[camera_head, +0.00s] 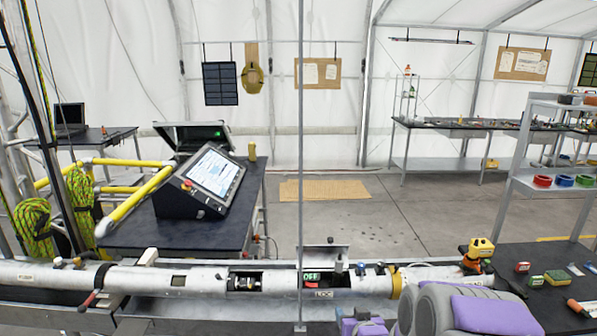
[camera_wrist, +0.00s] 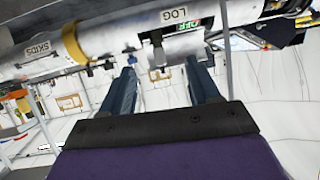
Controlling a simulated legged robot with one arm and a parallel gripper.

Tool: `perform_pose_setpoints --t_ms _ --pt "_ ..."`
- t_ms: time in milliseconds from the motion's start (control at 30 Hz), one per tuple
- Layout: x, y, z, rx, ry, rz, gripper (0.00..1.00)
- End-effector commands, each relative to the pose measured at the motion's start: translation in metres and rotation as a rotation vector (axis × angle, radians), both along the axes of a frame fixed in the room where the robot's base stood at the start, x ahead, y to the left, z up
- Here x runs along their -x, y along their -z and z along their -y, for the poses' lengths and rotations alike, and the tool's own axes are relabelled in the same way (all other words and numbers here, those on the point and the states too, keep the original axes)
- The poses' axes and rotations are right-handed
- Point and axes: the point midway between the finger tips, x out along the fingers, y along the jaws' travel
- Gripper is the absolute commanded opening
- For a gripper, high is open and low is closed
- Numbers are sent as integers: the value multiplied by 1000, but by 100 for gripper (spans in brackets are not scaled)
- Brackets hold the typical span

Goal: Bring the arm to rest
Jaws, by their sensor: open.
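My gripper (camera_wrist: 160,72) is open and empty in the wrist view, its two dark fingers spread apart. The wrist view is strongly tilted. In the head view my arm, grey and purple, shows folded low at the bottom right, with a purple end part in front of the pipe (camera_head: 200,281). The fingers cannot be made out there. I cannot tell whether they touch the pipe.
A dark table (camera_head: 215,220) with a tilted touchscreen console (camera_head: 212,178) stands behind the pipe at left. A dark bench (camera_head: 545,290) with small tools and a yellow device (camera_head: 481,247) is at right. A thin vertical pole (camera_head: 300,150) stands mid-view. The floor (camera_head: 370,220) behind is mostly clear.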

Motion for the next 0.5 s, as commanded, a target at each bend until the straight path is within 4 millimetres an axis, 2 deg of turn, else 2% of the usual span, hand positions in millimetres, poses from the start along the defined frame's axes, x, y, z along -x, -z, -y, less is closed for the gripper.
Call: perform_pose_setpoints --t_ms 267,500 --pt "73 -13 2 69 -1 -330 61" --pt "164 -28 5 101 12 -625 61"
